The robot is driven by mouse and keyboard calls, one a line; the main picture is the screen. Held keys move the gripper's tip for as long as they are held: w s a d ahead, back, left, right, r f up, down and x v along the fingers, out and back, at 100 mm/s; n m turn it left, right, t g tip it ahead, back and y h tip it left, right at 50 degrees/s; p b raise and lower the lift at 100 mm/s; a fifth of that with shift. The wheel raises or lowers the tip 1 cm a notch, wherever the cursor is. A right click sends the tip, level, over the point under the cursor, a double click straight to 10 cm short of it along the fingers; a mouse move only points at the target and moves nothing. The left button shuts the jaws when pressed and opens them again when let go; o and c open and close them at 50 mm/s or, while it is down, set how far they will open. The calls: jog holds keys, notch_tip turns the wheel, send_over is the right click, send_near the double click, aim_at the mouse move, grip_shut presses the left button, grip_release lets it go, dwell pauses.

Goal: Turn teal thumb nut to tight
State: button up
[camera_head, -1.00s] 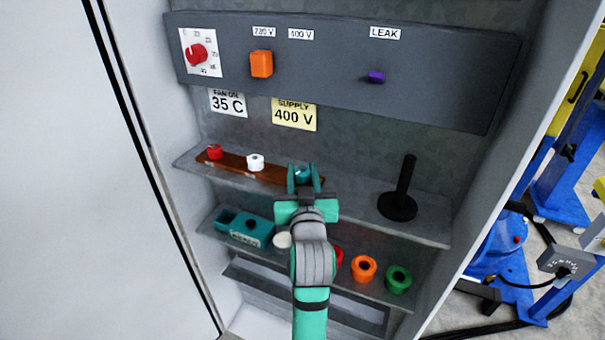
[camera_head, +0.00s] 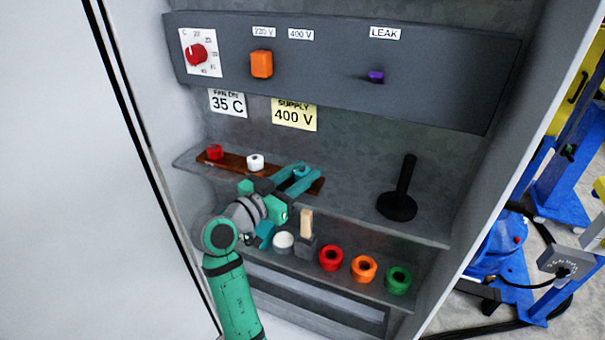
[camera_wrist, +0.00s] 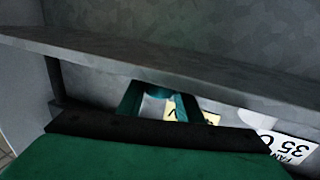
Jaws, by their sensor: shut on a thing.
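The teal thumb nut (camera_head: 301,172) sits at the right end of a brown strip (camera_head: 232,163) on the upper shelf. My gripper (camera_head: 296,178) reaches in from the lower left with its fingers shut on the nut, which is partly hidden between them. In the wrist view the teal nut (camera_wrist: 157,93) shows between my two fingers (camera_wrist: 160,103). A red nut (camera_head: 214,152) and a white nut (camera_head: 255,161) stand on the same strip to the left. Tight or loose marks cannot be made out.
A black post on a round base (camera_head: 398,206) stands right of the strip. Below are a white round piece (camera_head: 283,242), a wooden-handled block (camera_head: 306,232), and red (camera_head: 331,258), orange (camera_head: 364,269) and green (camera_head: 398,280) rings. A grey panel (camera_head: 330,65) is above.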

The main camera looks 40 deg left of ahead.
jog(key=shift+m+g+h, duration=0.4)
jog(key=shift+m+h, duration=0.55)
jog(key=shift+h, duration=0.6)
jog(key=shift+m+g+h, duration=0.4)
jog(key=shift+m+h, duration=0.55)
jog(key=shift+h, duration=0.6)
jog(key=shift+f, duration=0.1)
jog(key=o, duration=1)
jog(key=shift+o, duration=0.2)
jog(key=v, duration=1)
jog(key=shift+s+a, duration=0.3)
jog(key=shift+a, duration=0.05)
jog(key=shift+w, duration=0.1)
